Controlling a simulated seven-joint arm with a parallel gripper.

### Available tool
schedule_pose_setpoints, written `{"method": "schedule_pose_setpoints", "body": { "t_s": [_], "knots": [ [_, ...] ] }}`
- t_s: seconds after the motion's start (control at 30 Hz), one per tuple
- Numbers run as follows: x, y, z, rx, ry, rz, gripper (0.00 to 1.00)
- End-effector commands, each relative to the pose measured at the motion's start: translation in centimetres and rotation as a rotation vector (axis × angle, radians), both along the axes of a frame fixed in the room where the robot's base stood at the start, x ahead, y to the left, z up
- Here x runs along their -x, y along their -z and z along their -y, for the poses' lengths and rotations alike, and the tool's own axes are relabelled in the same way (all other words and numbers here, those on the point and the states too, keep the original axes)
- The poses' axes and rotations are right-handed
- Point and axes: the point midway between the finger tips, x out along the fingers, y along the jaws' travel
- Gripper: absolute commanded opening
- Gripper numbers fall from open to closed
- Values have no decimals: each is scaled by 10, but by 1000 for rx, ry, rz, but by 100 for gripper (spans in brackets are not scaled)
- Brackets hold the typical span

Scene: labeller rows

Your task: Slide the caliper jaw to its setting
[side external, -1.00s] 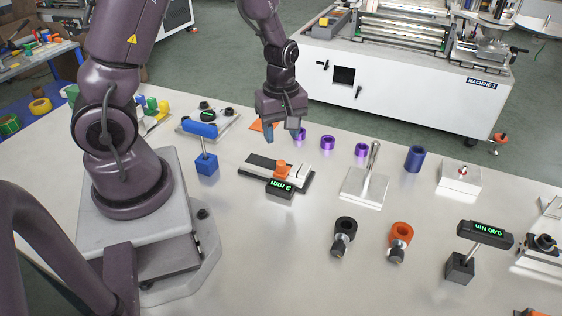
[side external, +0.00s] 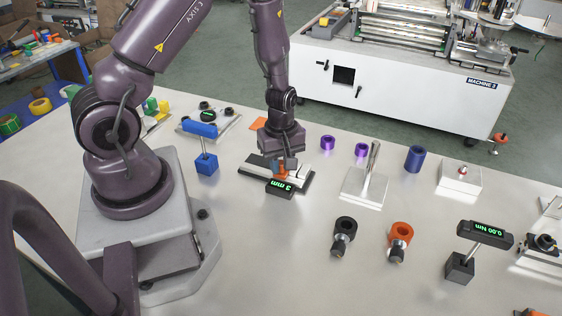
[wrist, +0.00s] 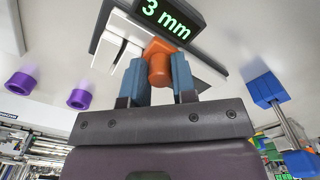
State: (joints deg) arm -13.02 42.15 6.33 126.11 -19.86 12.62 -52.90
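The caliper (side external: 262,168) lies on the table, a dark base with a pale scale bar. Its orange knob (wrist: 159,63) stands on the sliding jaw, and its display (side external: 280,188) reads 3 mm, also seen in the wrist view (wrist: 166,17). The pale jaws (wrist: 118,42) show left of the knob in the wrist view. My gripper (side external: 285,166) is lowered over the caliper, its two blue fingers on either side of the knob. The knob's lower part is partly hidden in the side view.
A blue stand (side external: 207,163) is left of the caliper, and a metal block with a rod (side external: 366,187) is to its right. Purple rings (side external: 328,143) lie behind. Black and orange ring tools (side external: 400,236) stand in front right. The table directly in front is clear.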

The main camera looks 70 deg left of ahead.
Motion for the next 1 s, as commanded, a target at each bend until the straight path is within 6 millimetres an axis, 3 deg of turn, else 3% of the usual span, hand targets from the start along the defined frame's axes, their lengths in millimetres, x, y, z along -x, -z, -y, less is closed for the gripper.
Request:
{"method": "schedule_pose_setpoints", "body": {
  "t_s": [0.03,0.1,0.27,0.6,0.93,0.97,1.0],
  "knots": [
    [0,0,0,0,0,0,14],
    [0,0,0,0,0,0,0],
    [2,0,-2,0,-1,0,0],
    [35,0,-35,0,-4,-1,0],
    [37,0,-36,0,1,0,0],
    [37,0,-36,0,1,0,29],
    [37,0,-36,0,1,0,38]
  ]
}}
